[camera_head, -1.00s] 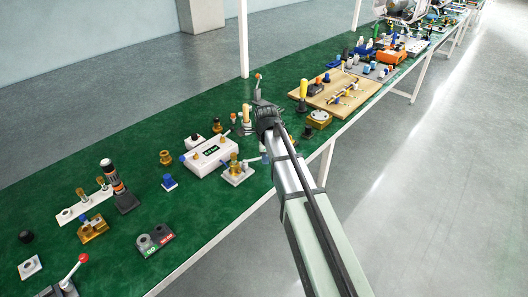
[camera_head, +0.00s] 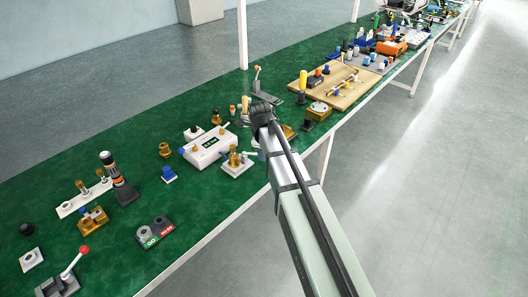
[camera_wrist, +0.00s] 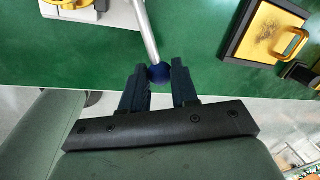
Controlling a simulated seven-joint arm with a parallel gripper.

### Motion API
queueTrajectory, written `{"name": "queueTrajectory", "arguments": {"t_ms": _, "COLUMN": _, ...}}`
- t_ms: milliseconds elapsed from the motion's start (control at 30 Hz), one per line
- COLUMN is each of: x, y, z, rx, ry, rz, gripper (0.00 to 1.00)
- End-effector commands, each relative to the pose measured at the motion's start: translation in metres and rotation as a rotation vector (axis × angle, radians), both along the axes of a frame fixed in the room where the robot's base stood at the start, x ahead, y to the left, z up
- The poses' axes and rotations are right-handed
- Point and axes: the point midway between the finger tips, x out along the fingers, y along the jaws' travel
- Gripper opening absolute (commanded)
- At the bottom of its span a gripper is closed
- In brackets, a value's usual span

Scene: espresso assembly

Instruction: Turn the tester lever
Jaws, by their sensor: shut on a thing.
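The tester (camera_head: 237,166) is a white base with brass parts on the green table, just left of my arm in the head view. Its metal lever (camera_head: 249,153) points right, toward my arm. In the wrist view the lever (camera_wrist: 146,30) comes down from the top to a dark blue ball knob (camera_wrist: 159,73). My gripper (camera_wrist: 160,76) is shut on this knob, with one dark finger on each side. The tester's base (camera_wrist: 115,14) is partly cut off at the upper left there. In the head view my arm hides the fingers and the knob.
A white box with a display (camera_head: 208,147) stands close left of the tester. A wooden board (camera_head: 340,88) lies to the right beyond my arm. A yellow handle (camera_wrist: 293,43) shows at the right in the wrist view. The table's front edge (camera_head: 215,232) runs nearby.

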Motion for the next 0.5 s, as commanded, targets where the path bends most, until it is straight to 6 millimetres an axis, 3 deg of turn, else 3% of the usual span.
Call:
{"name": "queueTrajectory", "arguments": {"t_ms": 167, "x": 0.0000, "y": -0.0003, "z": 0.0003, "rx": -0.001, "ry": -0.001, "rz": 0.001, "gripper": 0.00}}
{"name": "queueTrajectory", "arguments": {"t_ms": 200, "x": 0.0001, "y": -0.0002, "z": 0.0003, "rx": -0.001, "ry": -0.001, "rz": 0.001, "gripper": 0.32}}
{"name": "queueTrajectory", "arguments": {"t_ms": 433, "x": 0.0001, "y": 0.0000, "z": 0.0001, "rx": 0.000, "ry": 0.000, "rz": 0.002, "gripper": 0.54}}
{"name": "queueTrajectory", "arguments": {"t_ms": 500, "x": 0.0000, "y": 0.0000, "z": 0.0001, "rx": 0.000, "ry": 0.000, "rz": 0.002, "gripper": 0.54}}
